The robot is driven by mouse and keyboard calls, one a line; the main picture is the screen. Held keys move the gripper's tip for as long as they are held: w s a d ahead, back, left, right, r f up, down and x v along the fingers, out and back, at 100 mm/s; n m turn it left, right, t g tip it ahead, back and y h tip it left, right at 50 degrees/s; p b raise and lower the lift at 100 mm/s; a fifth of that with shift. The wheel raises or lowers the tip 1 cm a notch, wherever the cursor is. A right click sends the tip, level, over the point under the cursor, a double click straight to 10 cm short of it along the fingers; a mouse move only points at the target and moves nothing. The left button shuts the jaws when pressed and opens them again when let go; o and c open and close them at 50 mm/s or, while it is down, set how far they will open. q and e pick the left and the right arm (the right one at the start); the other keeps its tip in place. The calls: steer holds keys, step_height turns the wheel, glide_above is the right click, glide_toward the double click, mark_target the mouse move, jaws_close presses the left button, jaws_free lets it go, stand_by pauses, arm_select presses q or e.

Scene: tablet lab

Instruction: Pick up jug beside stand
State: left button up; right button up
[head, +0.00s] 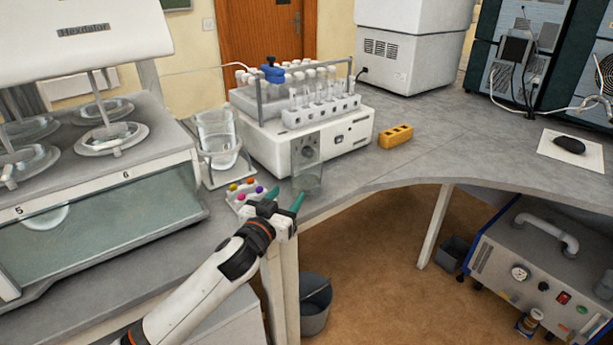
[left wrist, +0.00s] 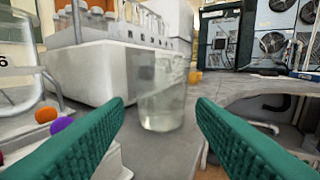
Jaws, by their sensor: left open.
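A clear jug (head: 307,165) stands on the grey bench near its front edge, in front of the white rack machine. In the left wrist view the jug (left wrist: 161,100) is upright, centred ahead of the two green fingers. My left gripper (head: 284,199) is open and empty, just in front of the jug, with a finger on either side of its line. No contact with the jug shows. A second, larger clear vessel (head: 217,140) sits in a wire-framed stand (head: 212,178) to the left. My right gripper is in neither view.
A white holder with coloured balls (head: 243,190) lies just left of my gripper. The white machine with tube racks (head: 330,135) is close behind the jug.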

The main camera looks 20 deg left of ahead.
mark_target(295, 188)
arm_select(q)
steer(key=w, duration=0.2)
steer(key=w+d, duration=0.1)
steer(key=w, duration=0.2)
steer(key=shift+w+f+p, duration=0.1)
steer(key=shift+p, duration=0.2)
jaws_close()
